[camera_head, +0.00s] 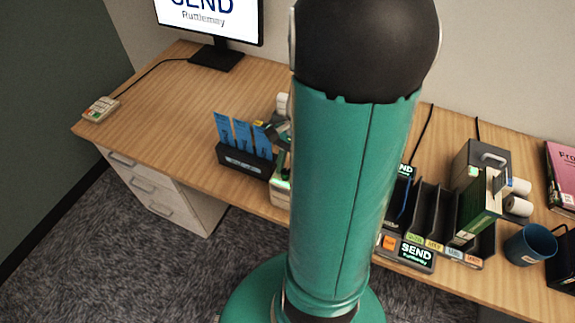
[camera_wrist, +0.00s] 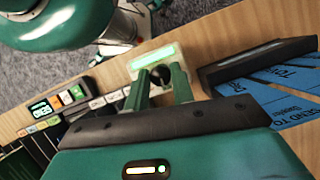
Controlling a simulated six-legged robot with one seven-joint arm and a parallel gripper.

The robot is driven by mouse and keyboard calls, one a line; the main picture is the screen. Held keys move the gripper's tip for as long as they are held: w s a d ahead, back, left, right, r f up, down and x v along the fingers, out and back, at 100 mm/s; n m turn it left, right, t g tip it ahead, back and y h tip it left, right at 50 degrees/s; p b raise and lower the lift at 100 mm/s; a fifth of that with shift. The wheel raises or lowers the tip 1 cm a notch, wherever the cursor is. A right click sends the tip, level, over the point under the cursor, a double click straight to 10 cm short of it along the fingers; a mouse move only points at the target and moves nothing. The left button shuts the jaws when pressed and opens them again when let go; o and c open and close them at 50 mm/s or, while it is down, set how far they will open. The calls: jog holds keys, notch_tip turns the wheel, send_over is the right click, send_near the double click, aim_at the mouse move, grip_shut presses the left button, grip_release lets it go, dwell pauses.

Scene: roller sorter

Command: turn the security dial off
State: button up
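The security dial (camera_wrist: 160,76) is a dark round knob on a pale box (camera_wrist: 133,68) with a glowing green strip along its far side. In the wrist view, my gripper (camera_wrist: 161,72) has its two green fingers apart, one on each side of the dial. A small gap seems to show between the dial and the fingers; whether either touches is hard to tell. In the head view, the pale box (camera_head: 279,188) shows only partly at the desk's front edge, and my arm hides much around it. The dial's pointer direction is not readable.
A black holder (camera_head: 243,160) with blue tickets stands left of the box. Right of my arm are a sorter with slots and a SEND screen (camera_head: 415,253), a grey box (camera_head: 482,160), paper rolls and a blue cup (camera_head: 530,244). The desk's left half is mostly clear.

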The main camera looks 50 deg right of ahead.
jog(key=c, duration=0.4)
jog(key=shift+n, duration=0.3)
jog(key=n+g, duration=0.1)
jog(key=n, duration=0.1)
jog(key=n+g+h, duration=0.1)
jog(key=n, duration=0.2)
jog(key=shift+w, duration=0.2)
jog(key=n, duration=0.2)
jog(key=n+g+h, duration=0.1)
jog(key=n, duration=0.2)
jog(key=shift+w+a+h, duration=0.1)
jog(key=shift+a+h, duration=0.05)
jog(key=shift+h, duration=0.15)
jog(key=shift+n, duration=0.3)
jog(key=o, duration=1)
